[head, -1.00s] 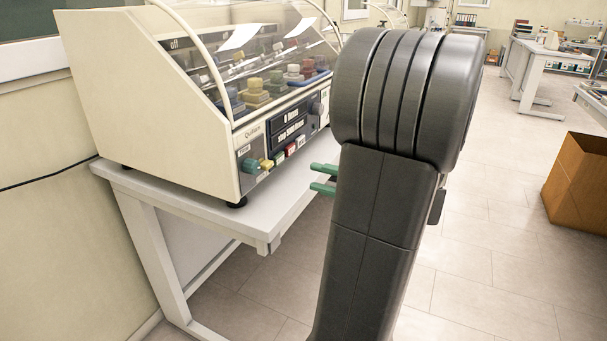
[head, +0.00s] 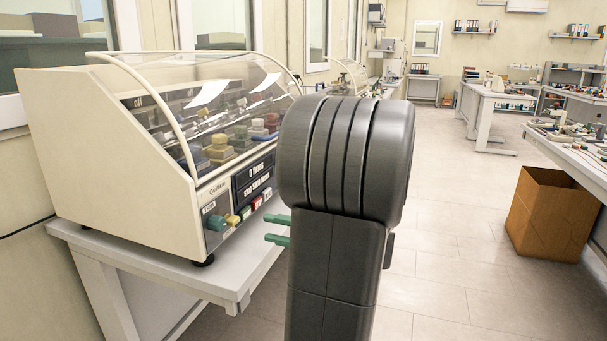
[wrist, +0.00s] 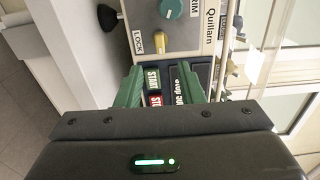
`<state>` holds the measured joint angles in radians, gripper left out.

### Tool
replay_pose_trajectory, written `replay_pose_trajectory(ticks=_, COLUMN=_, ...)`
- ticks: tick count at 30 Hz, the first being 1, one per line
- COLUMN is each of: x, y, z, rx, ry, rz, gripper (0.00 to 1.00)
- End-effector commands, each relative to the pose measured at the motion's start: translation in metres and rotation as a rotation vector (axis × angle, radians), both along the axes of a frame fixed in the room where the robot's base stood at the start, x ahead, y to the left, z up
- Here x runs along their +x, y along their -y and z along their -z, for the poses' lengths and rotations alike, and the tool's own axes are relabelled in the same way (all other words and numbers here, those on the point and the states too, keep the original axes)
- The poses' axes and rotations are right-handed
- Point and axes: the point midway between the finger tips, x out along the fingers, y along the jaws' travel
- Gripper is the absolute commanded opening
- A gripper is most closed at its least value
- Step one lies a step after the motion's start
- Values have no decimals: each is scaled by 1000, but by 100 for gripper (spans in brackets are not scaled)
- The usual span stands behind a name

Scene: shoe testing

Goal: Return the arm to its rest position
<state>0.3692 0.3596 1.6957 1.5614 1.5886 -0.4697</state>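My gripper (head: 276,229) shows in the head view as two green fingers sticking out left from behind my dark arm. They are apart and nothing shows between them. In the wrist view the green fingers (wrist: 158,88) stand on either side of a gap. The START and STOP labels of the testing machine (wrist: 185,35) show through this gap. In the head view the machine (head: 120,190) is a cream case with a clear cover, standing left of my gripper. My arm is raised and bent; its rounded joint hides part of the machine's right end.
The machine stands on a white table (head: 225,279), whose front corner is close to my arm. A brown open box (head: 550,215) stands on the floor at the right. A cluttered bench (head: 585,165) is at the right edge. The tiled floor between is clear.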

Motion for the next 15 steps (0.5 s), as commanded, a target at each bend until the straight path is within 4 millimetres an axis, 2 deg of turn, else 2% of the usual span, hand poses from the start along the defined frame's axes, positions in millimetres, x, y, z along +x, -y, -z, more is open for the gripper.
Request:
replay_pose_trajectory(ticks=9, x=17, y=-51, z=0, rx=0, ry=0, rz=-5, gripper=35)
replay_pose_trajectory(ticks=15, x=26, y=-75, z=0, rx=0, ry=0, rz=-4, gripper=35)
